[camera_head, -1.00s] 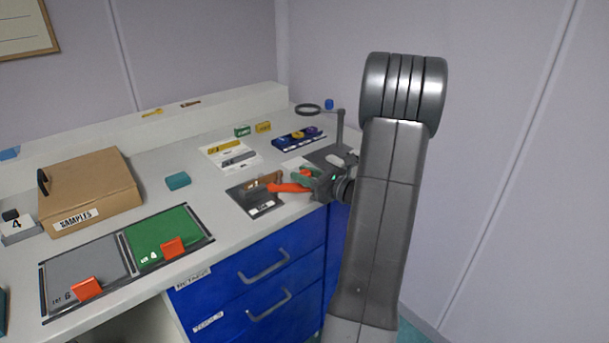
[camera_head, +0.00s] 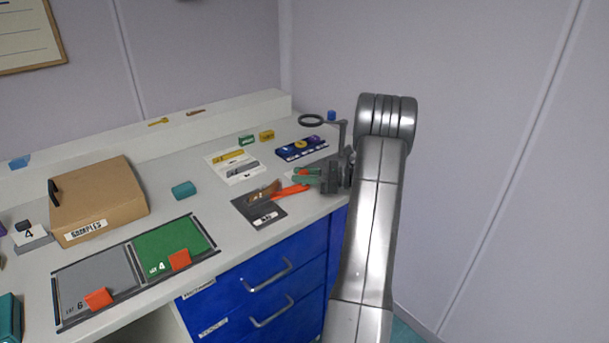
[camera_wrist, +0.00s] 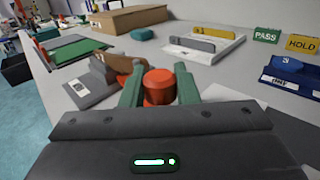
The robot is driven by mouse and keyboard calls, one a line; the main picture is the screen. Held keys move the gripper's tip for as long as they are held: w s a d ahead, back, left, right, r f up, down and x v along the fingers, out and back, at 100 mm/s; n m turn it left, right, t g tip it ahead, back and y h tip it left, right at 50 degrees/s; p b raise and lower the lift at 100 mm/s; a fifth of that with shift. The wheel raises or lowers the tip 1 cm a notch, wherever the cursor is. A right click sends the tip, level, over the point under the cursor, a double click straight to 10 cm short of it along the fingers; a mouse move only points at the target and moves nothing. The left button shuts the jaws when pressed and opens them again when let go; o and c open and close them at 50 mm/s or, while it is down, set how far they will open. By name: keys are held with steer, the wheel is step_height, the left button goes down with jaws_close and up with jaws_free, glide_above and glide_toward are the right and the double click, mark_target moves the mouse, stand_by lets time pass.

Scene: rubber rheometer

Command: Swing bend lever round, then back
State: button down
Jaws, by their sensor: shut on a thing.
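The bend lever (camera_head: 287,192) is an orange-red bar with a round knob (camera_wrist: 159,86). It reaches right from the bending fixture (camera_head: 260,199), a dark plate with a grey block and a copper-brown strip. The fixture (camera_wrist: 93,88) is left of my fingers in the wrist view. My gripper (camera_head: 308,175) is at the lever's right end, its green fingers shut on the knob from both sides. The wrist view shows the knob between the fingertips (camera_wrist: 160,88). Part of the lever is hidden behind the fingers and knob.
A magnifier (camera_head: 312,121) on a stand is behind my gripper. A blue tray (camera_head: 302,149), PASS (camera_wrist: 266,35) and HOLD (camera_wrist: 301,44) blocks, and a white sheet (camera_head: 233,176) lie farther back. A teal block (camera_head: 184,190) and SAMPLES box (camera_head: 98,198) are left.

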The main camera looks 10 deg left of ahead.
steer(key=shift+w, duration=0.1)
stand_by(0.3)
steer(key=c, duration=1.1)
jaws_free()
steer(key=shift+d, duration=0.1)
steer(key=d, duration=0.4)
steer(key=w+d, duration=0.1)
steer(key=d, duration=0.8)
steer(key=shift+w+d, duration=0.2)
steer(key=shift+w, duration=0.2)
